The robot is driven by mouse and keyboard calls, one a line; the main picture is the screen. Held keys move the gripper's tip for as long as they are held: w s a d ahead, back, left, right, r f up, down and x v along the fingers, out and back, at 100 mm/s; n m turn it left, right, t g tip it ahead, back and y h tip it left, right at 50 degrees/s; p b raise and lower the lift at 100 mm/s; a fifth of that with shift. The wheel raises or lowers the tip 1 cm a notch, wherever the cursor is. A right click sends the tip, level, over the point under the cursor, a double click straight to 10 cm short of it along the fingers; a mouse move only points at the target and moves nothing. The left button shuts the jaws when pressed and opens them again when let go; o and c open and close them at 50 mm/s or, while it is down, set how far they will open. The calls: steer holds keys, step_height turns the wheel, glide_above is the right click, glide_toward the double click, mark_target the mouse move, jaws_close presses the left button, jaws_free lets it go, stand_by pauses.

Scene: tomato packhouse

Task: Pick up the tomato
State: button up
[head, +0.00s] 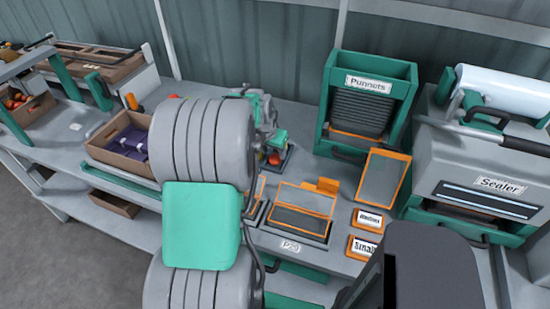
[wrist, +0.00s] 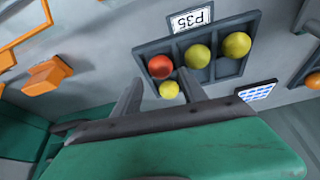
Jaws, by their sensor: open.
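In the wrist view a dark tray (wrist: 216,70) with compartments holds a red tomato (wrist: 160,66) at its left end. Two yellow-green tomatoes (wrist: 197,56) (wrist: 236,45) sit to its right. A smaller yellow one (wrist: 169,89) shows below the red one, between my fingers; whether it lies in the tray I cannot tell. My gripper (wrist: 160,77) is open and empty, its fingertips pointing at the red tomato's end of the tray. In the head view a red tomato (head: 274,158) shows just under my gripper (head: 276,143); my arm hides much of the tray.
A green punnet dispenser (head: 365,62) and a sealer (head: 480,150) stand to the right. Orange-edged trays (head: 302,199) and label cards (head: 370,220) lie on the bench in front. A cardboard box (head: 107,150) with purple contents is left of my arm.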

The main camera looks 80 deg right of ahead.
mark_target(274, 156)
steer(key=x, duration=0.3)
steer(key=shift+w+f, duration=0.1)
steer(key=shift+f, duration=0.3)
steer(key=shift+c, duration=0.5)
steer(key=c, duration=0.6)
steer(key=shift+r, duration=0.1)
